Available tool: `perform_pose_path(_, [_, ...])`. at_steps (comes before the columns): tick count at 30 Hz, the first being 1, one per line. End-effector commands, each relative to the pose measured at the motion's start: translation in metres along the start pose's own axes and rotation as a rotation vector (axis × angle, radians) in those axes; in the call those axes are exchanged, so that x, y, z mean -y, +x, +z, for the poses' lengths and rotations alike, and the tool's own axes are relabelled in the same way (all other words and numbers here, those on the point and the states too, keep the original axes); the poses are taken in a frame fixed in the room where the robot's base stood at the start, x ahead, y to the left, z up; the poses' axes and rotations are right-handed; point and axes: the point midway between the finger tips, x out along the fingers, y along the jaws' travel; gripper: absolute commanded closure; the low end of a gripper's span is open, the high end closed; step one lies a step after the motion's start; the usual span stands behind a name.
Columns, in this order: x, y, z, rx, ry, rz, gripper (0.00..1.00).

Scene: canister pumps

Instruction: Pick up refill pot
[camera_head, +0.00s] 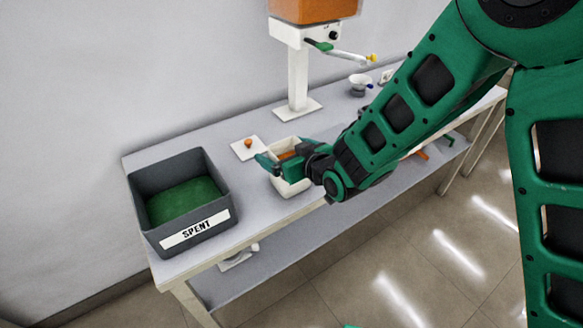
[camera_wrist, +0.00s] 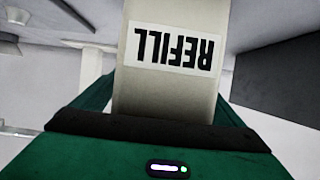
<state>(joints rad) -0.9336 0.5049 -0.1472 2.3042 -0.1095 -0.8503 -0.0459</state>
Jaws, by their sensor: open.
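The refill pot (camera_head: 290,184) is a cream, open-topped pot with orange contents, standing near the front edge of the bench. Its REFILL label (camera_wrist: 172,47) fills the upper middle of the wrist view, upside down. My gripper (camera_head: 270,165) is at the pot, with its green fingers open around it. In the wrist view the green fingers show on both sides of the pot. My wrist and arm hide the pot's right side in the head view. I cannot tell whether either finger touches the pot.
A small white card (camera_head: 240,151) with an orange piece lies behind the pot. A white stand (camera_head: 298,85) with an orange container rises at the back. A small white cup (camera_head: 360,82) stands farther right.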

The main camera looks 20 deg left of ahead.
Motion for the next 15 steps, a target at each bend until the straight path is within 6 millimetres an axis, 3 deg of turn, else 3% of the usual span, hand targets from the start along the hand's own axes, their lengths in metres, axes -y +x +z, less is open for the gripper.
perform_pose_path(5, [0.0002,-0.0002,-0.0001,0.000,0.000,0.000,0.08])
perform_pose_path(12, [0.0002,-0.0004,-0.0002,0.000,0.001,0.000,0.65])
perform_pose_path(15, [0.0002,-0.0003,-0.0012,-0.002,0.001,0.000,0.68])
